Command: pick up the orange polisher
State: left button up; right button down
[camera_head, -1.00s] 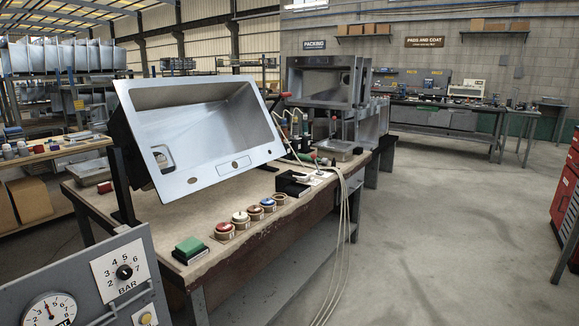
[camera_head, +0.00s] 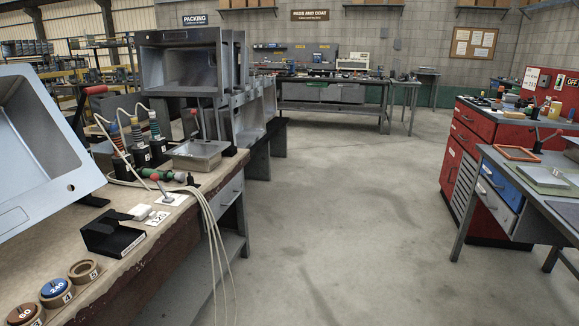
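Several upright hand tools with coloured bands stand in dark holders on the workbench at the left. The leftmost has a reddish-orange band and looks like the orange polisher (camera_head: 116,138), though it is small. Neither of my grippers is in view.
The workbench (camera_head: 130,262) carries an empty black stand (camera_head: 112,236), a metal tray (camera_head: 197,154) and numbered discs (camera_head: 55,288). A tilted steel sink (camera_head: 40,150) is at the left edge. Hoses (camera_head: 213,235) hang over the front edge. The middle floor (camera_head: 340,220) is clear; red cabinets (camera_head: 465,140) stand right.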

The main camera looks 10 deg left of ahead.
aim_at(116, 138)
jog(key=i, duration=0.6)
jog(key=i+l+u, duration=0.15)
jog(key=i, duration=1.1)
jog(key=u, duration=0.05)
